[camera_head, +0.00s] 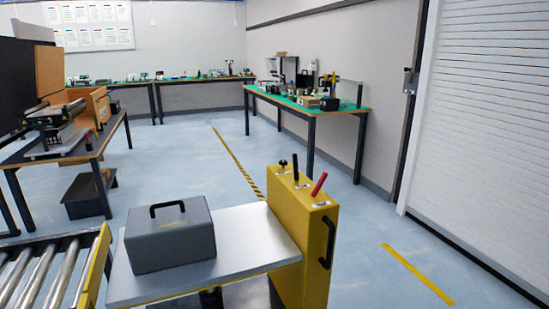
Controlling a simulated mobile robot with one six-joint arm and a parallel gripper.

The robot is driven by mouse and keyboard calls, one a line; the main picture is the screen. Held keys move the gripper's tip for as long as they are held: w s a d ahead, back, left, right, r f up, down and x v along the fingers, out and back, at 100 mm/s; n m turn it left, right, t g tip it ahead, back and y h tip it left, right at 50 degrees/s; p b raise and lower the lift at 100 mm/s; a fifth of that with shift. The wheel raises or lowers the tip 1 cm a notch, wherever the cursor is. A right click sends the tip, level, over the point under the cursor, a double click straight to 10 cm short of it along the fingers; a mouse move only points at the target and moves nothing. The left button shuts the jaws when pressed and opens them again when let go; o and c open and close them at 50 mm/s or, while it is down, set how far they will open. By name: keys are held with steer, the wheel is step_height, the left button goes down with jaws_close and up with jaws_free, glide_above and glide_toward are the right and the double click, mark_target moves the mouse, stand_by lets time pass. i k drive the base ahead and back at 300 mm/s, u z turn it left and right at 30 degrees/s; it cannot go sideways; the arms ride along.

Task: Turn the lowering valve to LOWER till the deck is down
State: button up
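A yellow lift unit (310,250) stands at the lower middle of the head view, with a black handle (328,243) on its right side. On its top are a red lever (319,184), tilted to the right, a black lever (296,168), close to upright, and a dark knob (283,164). The labels beside them are too small to read, so I cannot tell which one is the lowering valve. The flat grey deck (255,222) joins the unit's left side and looks raised above the floor. A grey case (168,236) with a black handle sits on the deck. My gripper is not in view.
A roller conveyor (40,270) with a yellow side rail lies left of the deck. Workbenches stand at the left (82,155) and at the back right (345,111). A roller shutter (487,120) closes the right side. The floor (395,225) right of the unit is clear.

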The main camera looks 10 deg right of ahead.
mark_target(283, 162)
steer(key=u, duration=0.15)
steer(key=i, duration=0.75)
steer(key=u, duration=0.85)
